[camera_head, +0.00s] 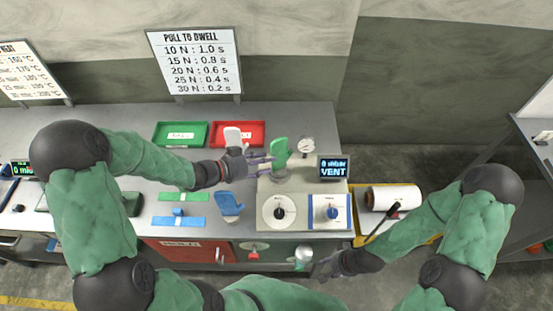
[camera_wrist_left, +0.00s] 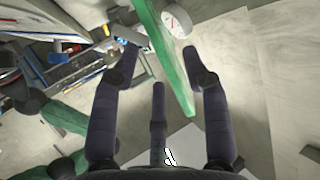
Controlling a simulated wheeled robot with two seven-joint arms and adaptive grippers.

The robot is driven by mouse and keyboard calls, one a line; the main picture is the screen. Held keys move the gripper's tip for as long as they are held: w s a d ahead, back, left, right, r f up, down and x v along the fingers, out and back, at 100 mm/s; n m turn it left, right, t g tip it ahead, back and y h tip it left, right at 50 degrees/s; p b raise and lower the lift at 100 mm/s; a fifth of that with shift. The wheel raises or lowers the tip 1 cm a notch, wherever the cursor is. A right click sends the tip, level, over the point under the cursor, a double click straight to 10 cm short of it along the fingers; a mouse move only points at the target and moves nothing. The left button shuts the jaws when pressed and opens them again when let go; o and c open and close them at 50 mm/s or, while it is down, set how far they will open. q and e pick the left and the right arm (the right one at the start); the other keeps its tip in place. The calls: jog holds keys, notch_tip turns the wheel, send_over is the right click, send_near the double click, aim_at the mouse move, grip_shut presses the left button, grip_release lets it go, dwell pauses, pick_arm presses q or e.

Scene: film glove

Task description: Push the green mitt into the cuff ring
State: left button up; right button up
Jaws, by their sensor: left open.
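The green mitt (camera_head: 280,152) stands upright at the back left of the cream machine. Its base meets a small grey ring (camera_head: 280,177), which looks like the cuff ring; how deep the mitt sits in it I cannot tell. My left gripper (camera_head: 268,163) is open just left of the mitt, its fingers pointing at it. In the left wrist view the green mitt (camera_wrist_left: 172,65) shows edge-on, tilted, between the spread fingers (camera_wrist_left: 163,60); contact is unclear. My right gripper (camera_head: 326,268) is low in front of the machine, and its fingers are too small to read.
A gauge (camera_head: 306,146) and a VENT display (camera_head: 333,168) stand close right of the mitt. Green (camera_head: 181,134) and red (camera_head: 250,127) trays lie behind, with a white mitt (camera_head: 233,137). A blue mitt (camera_head: 229,204) lies left of the dials.

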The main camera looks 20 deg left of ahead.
pick_arm(q)
jog(key=shift+v, duration=1.55)
